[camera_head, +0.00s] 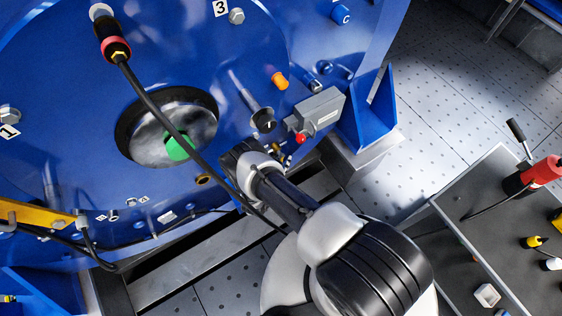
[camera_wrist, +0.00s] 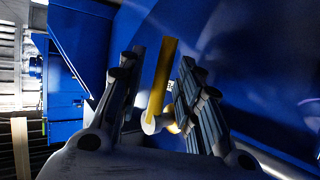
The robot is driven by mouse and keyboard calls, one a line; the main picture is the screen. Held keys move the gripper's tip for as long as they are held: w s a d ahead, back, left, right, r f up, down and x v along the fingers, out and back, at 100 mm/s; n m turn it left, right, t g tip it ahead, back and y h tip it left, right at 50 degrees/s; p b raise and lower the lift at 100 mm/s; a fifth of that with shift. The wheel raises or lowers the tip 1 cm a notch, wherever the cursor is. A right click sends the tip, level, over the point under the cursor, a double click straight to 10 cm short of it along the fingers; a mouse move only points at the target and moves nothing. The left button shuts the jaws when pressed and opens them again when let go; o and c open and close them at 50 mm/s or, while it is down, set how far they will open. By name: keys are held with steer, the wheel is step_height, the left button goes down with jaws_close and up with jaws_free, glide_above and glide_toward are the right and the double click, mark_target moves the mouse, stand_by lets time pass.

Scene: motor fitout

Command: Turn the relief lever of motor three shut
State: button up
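A blue motor housing (camera_head: 215,50) fills the upper left of the head view, with a "3" label (camera_head: 220,8) at its top edge. In the wrist view, a yellow lever-like bar (camera_wrist: 162,75) with a pale round end (camera_wrist: 150,124) stands between the fingers of my gripper (camera_wrist: 162,56). The fingers are apart, with gaps showing on both sides of the bar. In the head view, my gripper (camera_head: 240,156) is low against the housing, right of the round dark opening. Its fingertips and the bar are hidden there by my arm.
A grey box (camera_head: 319,111) with a red button (camera_head: 301,138) sits right of my gripper. A black cable (camera_head: 150,105) hangs across the housing from a red-collared plug (camera_head: 113,45). A yellow arm (camera_head: 40,213) juts in at left. A grey tool cart (camera_head: 470,225) stands at right.

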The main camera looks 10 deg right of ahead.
steer(key=shift+c, duration=0.4)
jaws_close()
